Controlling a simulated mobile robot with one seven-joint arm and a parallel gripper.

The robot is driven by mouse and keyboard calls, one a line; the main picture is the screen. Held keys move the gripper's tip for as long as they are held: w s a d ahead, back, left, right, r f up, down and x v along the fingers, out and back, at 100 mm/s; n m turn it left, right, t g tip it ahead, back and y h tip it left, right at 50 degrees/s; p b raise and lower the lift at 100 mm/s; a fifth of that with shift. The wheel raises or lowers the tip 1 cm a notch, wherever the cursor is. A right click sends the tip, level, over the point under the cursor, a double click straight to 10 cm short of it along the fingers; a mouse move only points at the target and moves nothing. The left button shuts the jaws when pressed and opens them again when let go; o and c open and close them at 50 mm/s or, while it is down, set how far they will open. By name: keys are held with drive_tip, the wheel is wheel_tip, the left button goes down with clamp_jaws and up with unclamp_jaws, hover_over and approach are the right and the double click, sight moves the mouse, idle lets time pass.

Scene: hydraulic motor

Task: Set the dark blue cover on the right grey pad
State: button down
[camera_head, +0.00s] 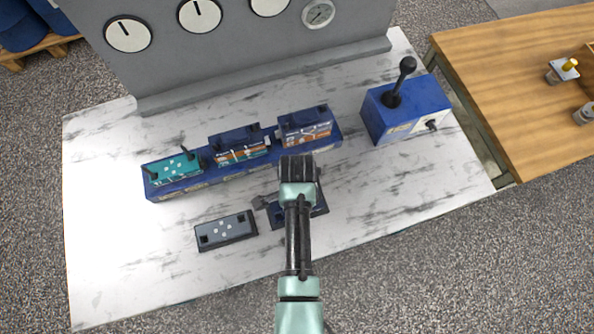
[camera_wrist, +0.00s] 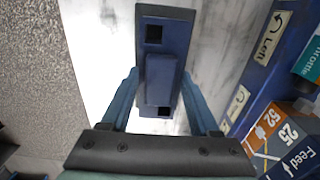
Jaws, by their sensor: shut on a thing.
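The dark blue cover (camera_wrist: 165,95) is below my gripper (camera_wrist: 160,80) in the wrist view, with a raised block in its middle and dark square openings. My gripper is shut on this block, one finger on each side. A dark grey pad (camera_wrist: 139,35) shows as a rim under the cover; I cannot tell whether they touch. In the head view, the cover (camera_head: 279,219) is mostly hidden under my arm, at the right pad's place. The left grey pad (camera_head: 226,231) lies to its left, with white dots and black squares on top.
A long blue base (camera_head: 185,187) behind carries a teal unit (camera_head: 175,168) and two orange-labelled units (camera_head: 305,126). A blue lever box (camera_head: 407,112) stands at the right. The white marbled table (camera_head: 110,270) is clear at front left. A wooden table (camera_head: 500,70) adjoins at right.

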drive_tip(key=shift+f, duration=0.45)
drive_tip(key=shift+c, duration=0.2)
unclamp_jaws()
drive_tip(key=shift+r, duration=0.1)
